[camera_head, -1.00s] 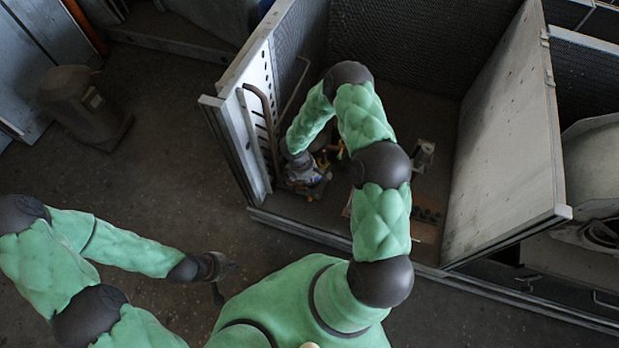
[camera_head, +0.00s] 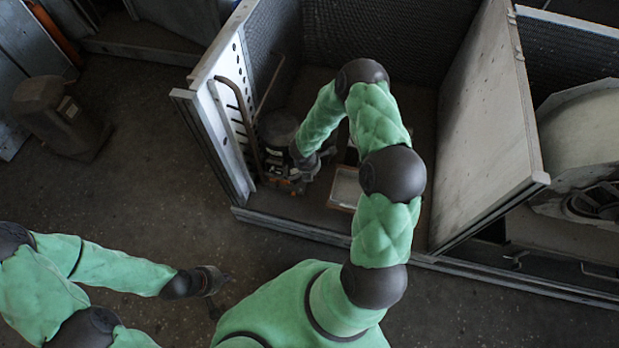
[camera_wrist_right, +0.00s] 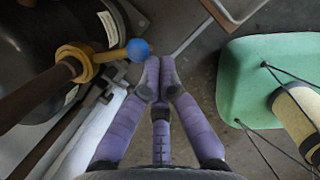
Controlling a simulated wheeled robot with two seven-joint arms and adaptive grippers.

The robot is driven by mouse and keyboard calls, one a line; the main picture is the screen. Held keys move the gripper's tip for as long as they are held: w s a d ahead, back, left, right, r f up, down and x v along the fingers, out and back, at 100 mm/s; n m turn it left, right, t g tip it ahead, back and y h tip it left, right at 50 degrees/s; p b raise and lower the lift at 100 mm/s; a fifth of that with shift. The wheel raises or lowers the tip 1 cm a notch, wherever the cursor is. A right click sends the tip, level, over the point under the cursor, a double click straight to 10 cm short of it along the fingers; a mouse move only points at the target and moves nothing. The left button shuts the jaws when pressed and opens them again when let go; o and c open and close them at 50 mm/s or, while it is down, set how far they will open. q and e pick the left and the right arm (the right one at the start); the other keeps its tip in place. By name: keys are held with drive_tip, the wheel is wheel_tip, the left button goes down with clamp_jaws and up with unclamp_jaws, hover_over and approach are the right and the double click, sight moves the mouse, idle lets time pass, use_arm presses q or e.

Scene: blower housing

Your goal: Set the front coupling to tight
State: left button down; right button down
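A yellow collar (camera_wrist_right: 76,63) sits around the end of a brown pipe (camera_wrist_right: 38,95) in the right wrist view; it looks like a coupling. A short yellow lever with a blue ball (camera_wrist_right: 138,50) sticks out from it to the right. My right gripper (camera_wrist_right: 160,70) has its purple fingers drawn together with nothing visible between them. In the head view the right gripper (camera_head: 306,168) is small, inside the enclosure. My left gripper (camera_head: 215,288) is spread open and empty over the floor.
A dark round tank (camera_wrist_right: 35,40) stands beside the pipe. The enclosure has a perforated left wall (camera_head: 228,98) and a tall right panel (camera_head: 483,130). A shallow tray (camera_head: 345,190) lies right of the right gripper.

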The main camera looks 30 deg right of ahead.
use_arm(q)
drive_tip(key=shift+s, duration=0.35)
use_arm(e)
drive_tip(key=shift+w+d+n+t+y, duration=0.15)
drive_tip(key=shift+d+n+t, duration=0.1)
drive_tip(key=shift+d+n, duration=0.95)
drive_tip(key=shift+w+d+n+t+y, duration=0.15)
drive_tip(key=shift+d+n+t, duration=0.1)
drive_tip(key=shift+d+n, duration=0.9)
drive_tip(key=shift+s, duration=0.1)
drive_tip(key=shift+f, duration=0.1)
